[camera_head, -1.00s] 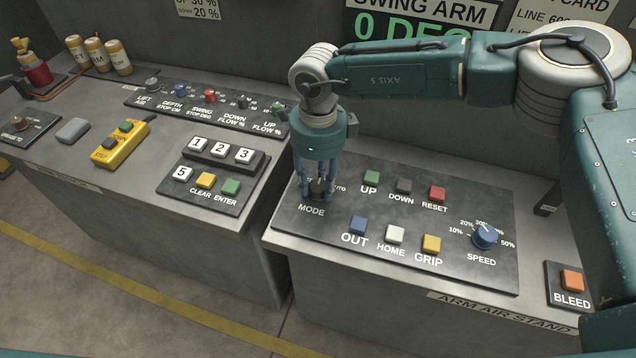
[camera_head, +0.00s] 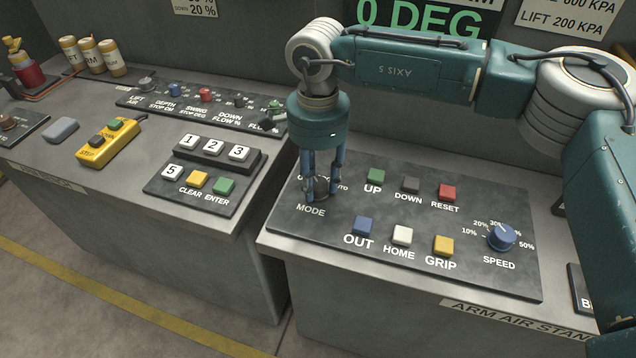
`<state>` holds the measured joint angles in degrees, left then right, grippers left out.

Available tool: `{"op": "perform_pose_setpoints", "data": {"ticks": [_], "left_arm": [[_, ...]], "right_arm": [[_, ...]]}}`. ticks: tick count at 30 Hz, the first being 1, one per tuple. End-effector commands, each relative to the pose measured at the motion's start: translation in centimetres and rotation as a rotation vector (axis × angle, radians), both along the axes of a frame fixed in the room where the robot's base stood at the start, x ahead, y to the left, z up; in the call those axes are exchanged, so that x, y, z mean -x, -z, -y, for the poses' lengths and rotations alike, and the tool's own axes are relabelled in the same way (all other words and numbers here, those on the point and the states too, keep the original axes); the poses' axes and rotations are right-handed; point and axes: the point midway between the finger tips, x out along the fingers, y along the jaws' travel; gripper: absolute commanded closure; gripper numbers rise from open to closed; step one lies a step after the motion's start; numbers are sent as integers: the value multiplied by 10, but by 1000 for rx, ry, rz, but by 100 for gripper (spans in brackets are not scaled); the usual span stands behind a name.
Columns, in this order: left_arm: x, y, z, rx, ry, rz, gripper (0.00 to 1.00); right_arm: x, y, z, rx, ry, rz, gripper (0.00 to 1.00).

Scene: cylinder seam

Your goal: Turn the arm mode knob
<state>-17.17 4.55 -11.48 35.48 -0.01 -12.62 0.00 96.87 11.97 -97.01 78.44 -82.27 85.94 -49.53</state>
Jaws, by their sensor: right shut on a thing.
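The arm mode knob (camera_head: 318,190) is a dark knob above the MODE label on the black panel (camera_head: 290,232) of the right stand. My right gripper (camera_head: 320,192) points down from above and is shut on the knob. Its blue-grey fingers hide most of the knob, so I cannot tell which setting it points to. Part of the AUTO mark shows to the right of the fingers. My left gripper does not show.
On the same panel, the UP button (camera_head: 376,176), OUT button (camera_head: 362,226), RESET button (camera_head: 447,192) and blue speed knob (camera_head: 501,237) lie to the right. A keypad (camera_head: 208,168) is on the left bench, across a gap.

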Motion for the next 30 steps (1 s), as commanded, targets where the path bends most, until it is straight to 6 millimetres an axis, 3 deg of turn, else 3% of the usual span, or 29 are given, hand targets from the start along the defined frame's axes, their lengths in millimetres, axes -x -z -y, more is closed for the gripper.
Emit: {"op": "perform_pose_setpoints", "data": {"ticks": [18,19,21,30], "left_arm": [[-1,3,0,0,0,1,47],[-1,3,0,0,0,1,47],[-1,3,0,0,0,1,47],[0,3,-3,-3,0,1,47]], "right_arm": [[-1,-1,0,-1,-45,4,92],[-1,-1,0,-1,-45,4,62],[-1,-1,0,-1,-45,4,48],[-1,-1,0,-1,-44,2,47]]}}
